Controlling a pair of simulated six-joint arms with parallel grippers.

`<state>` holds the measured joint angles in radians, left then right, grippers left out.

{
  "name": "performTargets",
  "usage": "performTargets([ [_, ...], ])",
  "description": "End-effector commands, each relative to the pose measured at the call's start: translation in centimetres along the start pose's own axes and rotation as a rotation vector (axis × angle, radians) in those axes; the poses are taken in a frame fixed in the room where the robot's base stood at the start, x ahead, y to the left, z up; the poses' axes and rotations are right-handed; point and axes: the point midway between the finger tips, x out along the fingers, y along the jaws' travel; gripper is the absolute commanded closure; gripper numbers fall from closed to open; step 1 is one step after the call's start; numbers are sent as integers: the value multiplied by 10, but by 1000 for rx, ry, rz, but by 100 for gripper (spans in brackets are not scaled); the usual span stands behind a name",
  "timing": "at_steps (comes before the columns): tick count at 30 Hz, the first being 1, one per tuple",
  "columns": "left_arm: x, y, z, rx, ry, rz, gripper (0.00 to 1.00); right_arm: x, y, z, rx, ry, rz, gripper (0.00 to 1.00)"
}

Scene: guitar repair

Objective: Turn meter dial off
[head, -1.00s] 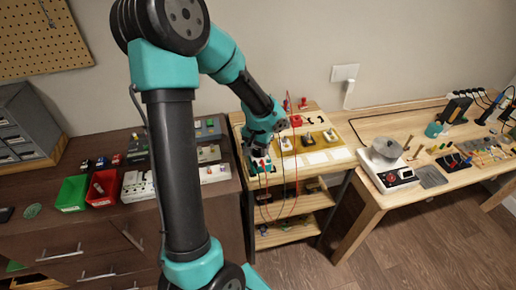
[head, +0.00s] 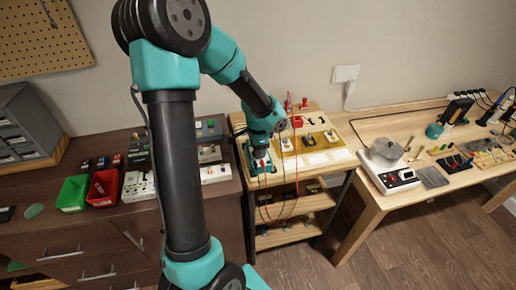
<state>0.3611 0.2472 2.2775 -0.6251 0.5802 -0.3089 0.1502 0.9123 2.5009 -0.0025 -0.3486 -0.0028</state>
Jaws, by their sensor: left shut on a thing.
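My left gripper (head: 260,158) points down over the left part of the small wooden shelf cart's top. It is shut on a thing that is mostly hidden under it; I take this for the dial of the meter. The meter (head: 268,168) shows as a teal-edged body with a pale face just below the fingers, with red and black leads hanging down the cart's front. The dial's setting cannot be read at this size. My right gripper is not in view.
Small switch boxes on a yellow tray (head: 308,142) stand right of the gripper. A red stand (head: 296,121) is behind. A dark cabinet with a green bin (head: 72,193) and a red bin (head: 103,188) is left. A wooden bench (head: 375,128) is right.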

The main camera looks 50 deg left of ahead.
Motion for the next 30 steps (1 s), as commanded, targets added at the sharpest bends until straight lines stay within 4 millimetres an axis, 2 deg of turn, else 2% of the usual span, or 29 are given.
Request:
performTargets([
  [16,0,0,0,38,0,-1,76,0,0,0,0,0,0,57],
  [17,0,0,0,38,0,-1,51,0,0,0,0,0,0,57],
  [18,0,0,0,38,0,-1,47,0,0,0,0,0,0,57],
  [24,0,0,0,38,0,0,28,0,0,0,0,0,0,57],
  [30,0,0,0,37,0,1,27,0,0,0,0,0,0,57],
])
